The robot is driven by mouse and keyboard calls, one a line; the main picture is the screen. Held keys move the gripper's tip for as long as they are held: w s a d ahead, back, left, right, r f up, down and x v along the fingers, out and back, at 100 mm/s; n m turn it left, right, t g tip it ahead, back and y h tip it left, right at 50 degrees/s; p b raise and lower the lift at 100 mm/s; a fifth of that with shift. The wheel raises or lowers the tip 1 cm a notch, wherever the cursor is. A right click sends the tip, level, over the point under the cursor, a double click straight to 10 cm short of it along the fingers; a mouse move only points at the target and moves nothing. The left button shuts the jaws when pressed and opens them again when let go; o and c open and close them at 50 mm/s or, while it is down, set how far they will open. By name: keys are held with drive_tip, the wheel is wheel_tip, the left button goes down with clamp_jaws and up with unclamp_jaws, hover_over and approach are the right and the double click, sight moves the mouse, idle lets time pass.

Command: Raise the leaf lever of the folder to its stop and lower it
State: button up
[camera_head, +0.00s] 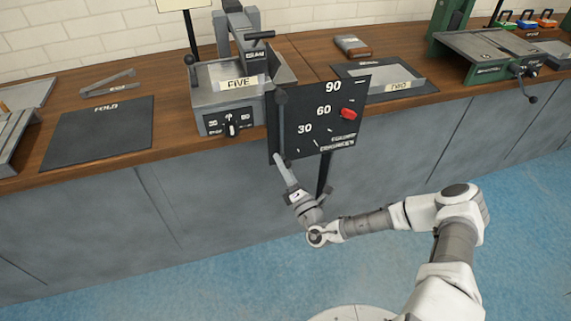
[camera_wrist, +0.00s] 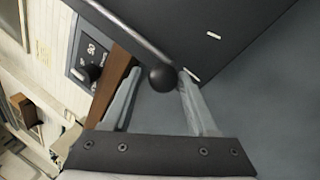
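The folder (camera_head: 222,82) is a grey machine with a plate reading FIVE and a dark dial panel on its front. A black board (camera_head: 315,140) marked 30, 60 and 90 stands at its right front, with a red pointer (camera_head: 348,114) near 60. The leaf lever (camera_head: 281,125) is a thin dark rod along the board's left side, hanging down. Its black ball knob (camera_wrist: 163,78) shows in the wrist view. My gripper (camera_head: 281,161) is at the lever's lower end. In the wrist view its fingers (camera_wrist: 160,85) are apart, with the knob between their tips, nearer the right finger.
A dark mat labelled FOLD (camera_head: 98,135) lies on the wooden bench (camera_head: 60,152) to the left, with a metal tool behind it. Another dark mat (camera_head: 410,85) and a green machine (camera_head: 484,58) are to the right. Grey cabinet fronts drop to a blue floor.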

drive_tip(key=shift+o, duration=0.5)
drive_tip(key=shift+d, duration=0.1)
drive_tip(key=shift+s+d, duration=0.1)
drive_tip(key=shift+d, duration=0.1)
drive_tip(key=p+v, duration=0.2)
drive_tip(key=v, duration=1.5)
drive_tip(key=shift+a, duration=0.2)
drive_tip(key=shift+s+r, duration=0.1)
